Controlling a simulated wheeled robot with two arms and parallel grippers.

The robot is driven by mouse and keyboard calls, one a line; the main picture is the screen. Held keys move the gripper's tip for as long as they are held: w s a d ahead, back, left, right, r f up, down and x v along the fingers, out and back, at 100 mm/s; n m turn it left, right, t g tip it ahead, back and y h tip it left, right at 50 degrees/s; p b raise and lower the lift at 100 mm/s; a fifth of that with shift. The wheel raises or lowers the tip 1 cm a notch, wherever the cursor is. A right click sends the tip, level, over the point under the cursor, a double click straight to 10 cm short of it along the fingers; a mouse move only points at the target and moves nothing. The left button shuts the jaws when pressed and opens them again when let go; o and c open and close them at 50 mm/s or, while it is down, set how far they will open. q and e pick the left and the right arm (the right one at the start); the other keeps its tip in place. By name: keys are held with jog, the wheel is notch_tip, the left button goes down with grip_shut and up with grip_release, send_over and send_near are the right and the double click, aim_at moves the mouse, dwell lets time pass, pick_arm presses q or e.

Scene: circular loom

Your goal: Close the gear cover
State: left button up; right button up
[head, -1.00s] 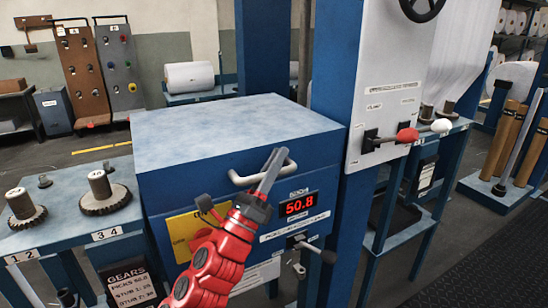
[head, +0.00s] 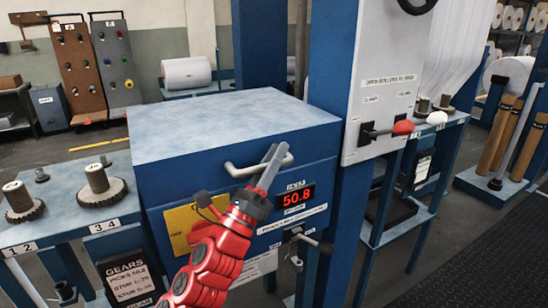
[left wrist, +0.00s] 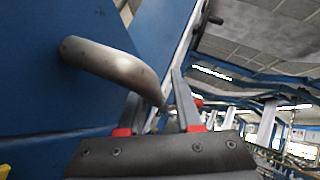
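The gear cover (head: 220,130) is a large blue box-like lid with a pale, worn top. It looks level on the blue cabinet, and I see no clear gap under it. A grey bar handle (head: 236,171) sticks out from its front and also shows in the left wrist view (left wrist: 105,70). My red left gripper (head: 268,168) is in front of the cover at the right part of the handle. In the left wrist view its fingers (left wrist: 158,105) are apart, with the handle's bar reaching between them. Firm contact cannot be made out. My right gripper is not in view.
Below the handle are a red 50.8 display (head: 296,197), a yellow label (head: 182,225) and a small crank (head: 310,243). Gears (head: 101,188) stand on a blue bench at left. A blue post and a panel with a red-knobbed lever (head: 402,127) stand at right.

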pick_arm(q)
jog(key=p+v, duration=0.1)
jog(key=v, duration=1.6)
jog(key=shift+f, duration=0.25)
jog(key=shift+s, duration=0.1)
